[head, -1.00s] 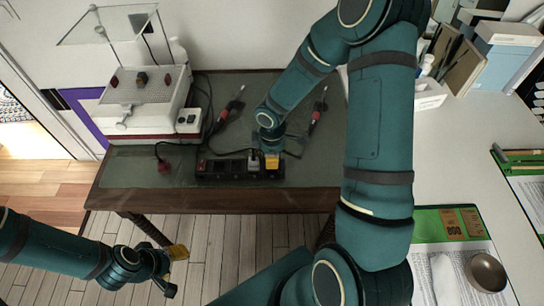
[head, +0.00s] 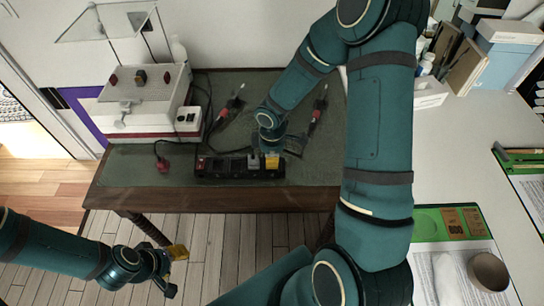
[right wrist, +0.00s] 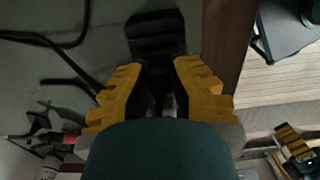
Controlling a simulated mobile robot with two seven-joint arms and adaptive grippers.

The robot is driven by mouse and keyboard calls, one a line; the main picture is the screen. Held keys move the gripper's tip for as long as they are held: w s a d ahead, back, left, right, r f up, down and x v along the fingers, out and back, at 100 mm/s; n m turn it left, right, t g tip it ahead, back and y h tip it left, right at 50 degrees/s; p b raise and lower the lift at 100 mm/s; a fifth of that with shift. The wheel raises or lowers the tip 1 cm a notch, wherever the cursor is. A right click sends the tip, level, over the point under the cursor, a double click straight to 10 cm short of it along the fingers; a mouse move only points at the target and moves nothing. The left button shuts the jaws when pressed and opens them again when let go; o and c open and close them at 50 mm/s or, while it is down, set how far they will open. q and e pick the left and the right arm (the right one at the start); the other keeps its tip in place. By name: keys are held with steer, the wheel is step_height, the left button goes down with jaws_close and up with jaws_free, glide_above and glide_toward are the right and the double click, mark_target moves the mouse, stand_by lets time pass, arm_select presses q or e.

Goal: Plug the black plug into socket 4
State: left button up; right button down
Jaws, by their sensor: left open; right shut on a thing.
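The black power strip (head: 225,167) lies near the front edge of the green-topped table. My right gripper (head: 264,161) is at the strip's right end, pointing down. In the right wrist view its yellow-padded fingers (right wrist: 157,88) are shut on a dark thing that appears to be the black plug (right wrist: 158,82). The fingers hide most of the plug and the sockets under it, so I cannot tell whether it is seated. The strip (right wrist: 155,35) shows beyond the fingertips. Socket numbers are not readable. My left gripper (head: 175,269) is open and empty, in front of the table.
A red plug (head: 162,165) on a dark cable lies left of the strip. Two red-and-black tools (head: 230,108) (head: 317,108) lie behind it. A white apparatus (head: 148,95) stands at back left. A bowl (head: 489,271) stands on the right worktop.

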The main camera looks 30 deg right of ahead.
steer(key=shift+f, duration=0.25)
steer(key=c, duration=1)
jaws_free()
steer(key=shift+o, duration=0.2)
steer(key=shift+r, duration=0.1)
step_height(320, 180, up, 12)
